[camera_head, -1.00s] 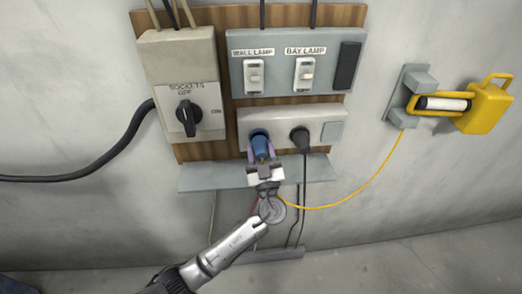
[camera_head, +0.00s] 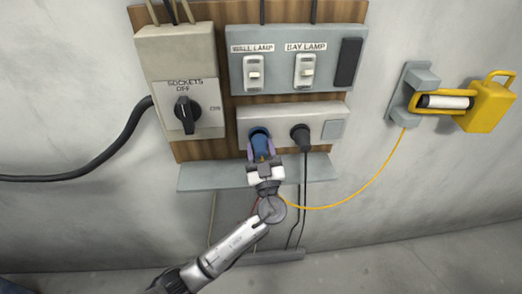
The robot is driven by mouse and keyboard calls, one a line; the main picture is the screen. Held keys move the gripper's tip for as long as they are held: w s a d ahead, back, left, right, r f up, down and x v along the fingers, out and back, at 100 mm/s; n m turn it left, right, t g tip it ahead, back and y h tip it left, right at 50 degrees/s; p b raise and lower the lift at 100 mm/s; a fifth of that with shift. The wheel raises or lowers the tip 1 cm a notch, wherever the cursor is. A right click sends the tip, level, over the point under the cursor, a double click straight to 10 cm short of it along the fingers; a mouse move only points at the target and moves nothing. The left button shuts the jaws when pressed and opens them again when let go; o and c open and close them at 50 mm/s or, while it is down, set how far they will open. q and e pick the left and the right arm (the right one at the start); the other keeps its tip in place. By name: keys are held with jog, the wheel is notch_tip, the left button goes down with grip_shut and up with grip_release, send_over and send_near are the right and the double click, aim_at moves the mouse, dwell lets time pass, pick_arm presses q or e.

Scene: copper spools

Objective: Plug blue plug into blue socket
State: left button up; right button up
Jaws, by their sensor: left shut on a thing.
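The blue plug (camera_head: 261,146) is at the left opening of the grey socket box (camera_head: 280,112), facing the blue socket (camera_head: 257,132). My left gripper (camera_head: 262,156) comes up from below and is shut on the blue plug. The fingers hide part of the plug, and I cannot tell how deep it sits in the socket. My right gripper is not in view.
A black plug (camera_head: 300,137) sits in the right socket, close beside my gripper. A grey shelf (camera_head: 215,177) lies below. A rotary switch (camera_head: 187,114) points at OFF. Lamp switches (camera_head: 254,74) are above. A yellow lamp (camera_head: 486,106) hangs right, with a yellow cord (camera_head: 365,189).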

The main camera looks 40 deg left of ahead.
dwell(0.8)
pick_arm(q)
jog(key=shift+b, duration=0.3)
jog(key=shift+b, duration=0.35)
jog(key=shift+b, duration=0.5)
dwell(0.4)
jog(key=shift+b, duration=0.45)
jog(key=shift+w+a+b, duration=0.45)
jog(key=shift+b, duration=0.25)
dwell(0.4)
